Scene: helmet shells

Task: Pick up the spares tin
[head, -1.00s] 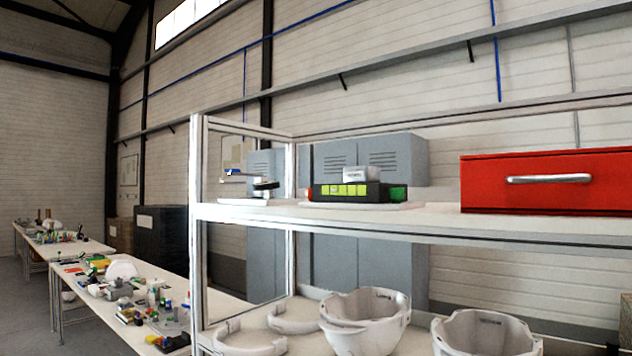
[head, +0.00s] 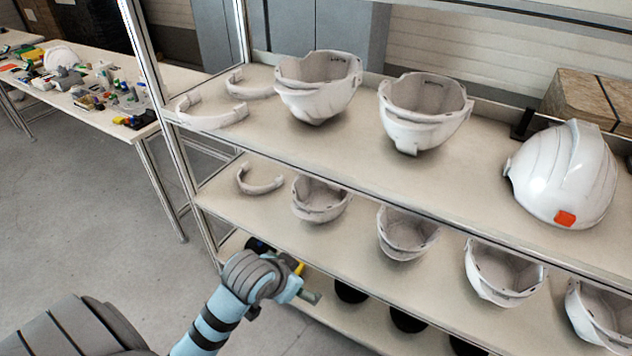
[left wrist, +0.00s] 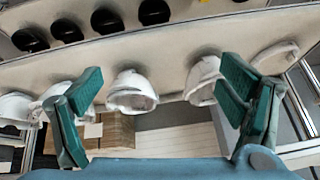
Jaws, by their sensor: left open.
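No spares tin can be made out in the head view or the left wrist view at this moment. My left gripper (head: 305,292) is at the front of the lower shelves in the head view, partly hidden by its own wrist. In the left wrist view my left gripper (left wrist: 158,105) shows two green fingers spread wide with nothing held between them. White helmet shells (left wrist: 132,92) appear beyond the fingers. My right gripper is in neither view.
The shelf rack (head: 262,120) holds white shells (head: 318,85), curved bands (head: 212,118) and a finished white helmet (head: 565,175). Black shells (head: 408,318) sit on the bottom shelf. A cardboard box (head: 580,100) stands behind. A cluttered table (head: 165,92) is at left, with clear floor before it.

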